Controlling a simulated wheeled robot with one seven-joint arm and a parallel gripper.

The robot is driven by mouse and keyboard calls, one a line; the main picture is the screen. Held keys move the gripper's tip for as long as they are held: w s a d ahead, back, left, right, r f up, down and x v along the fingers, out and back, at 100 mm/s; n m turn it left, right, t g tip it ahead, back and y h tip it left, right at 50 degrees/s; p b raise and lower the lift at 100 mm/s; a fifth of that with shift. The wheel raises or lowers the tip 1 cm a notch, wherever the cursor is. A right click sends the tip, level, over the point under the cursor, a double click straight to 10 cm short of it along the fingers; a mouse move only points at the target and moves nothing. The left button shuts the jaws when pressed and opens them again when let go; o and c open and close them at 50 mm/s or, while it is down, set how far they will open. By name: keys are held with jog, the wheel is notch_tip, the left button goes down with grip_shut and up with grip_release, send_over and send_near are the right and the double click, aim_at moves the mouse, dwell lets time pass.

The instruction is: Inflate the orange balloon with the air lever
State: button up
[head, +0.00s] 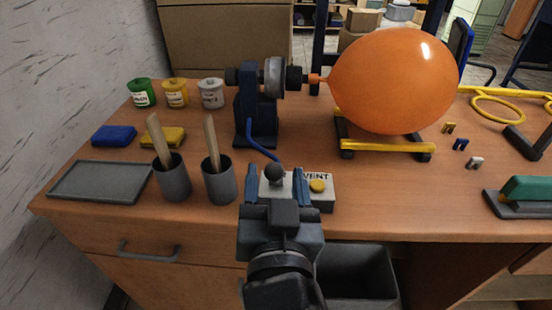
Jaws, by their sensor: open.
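The orange balloon (395,80) is large and round, with its neck on the nozzle of the dark blue pump stand (258,110). It sits above a yellow and black cradle (388,146). A blue hose runs from the stand down to a grey box with a "VENT" label (316,176). The air lever (274,174) shows as a dark round knob on the left of this box, beside a yellow button (318,186). My gripper (279,178) is open, with its blue fingers on either side of the knob. I cannot tell whether they touch it.
Two grey cups (172,182) with wooden handles stand left of my gripper, near a grey tray (100,182). Paint pots (176,94) and coloured pads (114,136) are behind them. Small clips (461,144) and a green-topped block (524,192) lie at right. A dark bin (358,272) is below the table edge.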

aim_at(274, 163)
jog(key=shift+s+f+m+h, duration=0.3)
jog(key=shift+s+f+m, duration=0.5)
jog(key=w+p, duration=0.2)
jog(key=w, duration=0.3)
jog(key=shift+w+a+r, duration=0.1)
jog(key=shift+w+a, duration=0.05)
jog(key=shift+w, duration=0.2)
jog(key=shift+w+p, duration=0.5)
jog(key=shift+w, duration=0.45)
jog(key=shift+a, duration=0.1)
grip_shut()
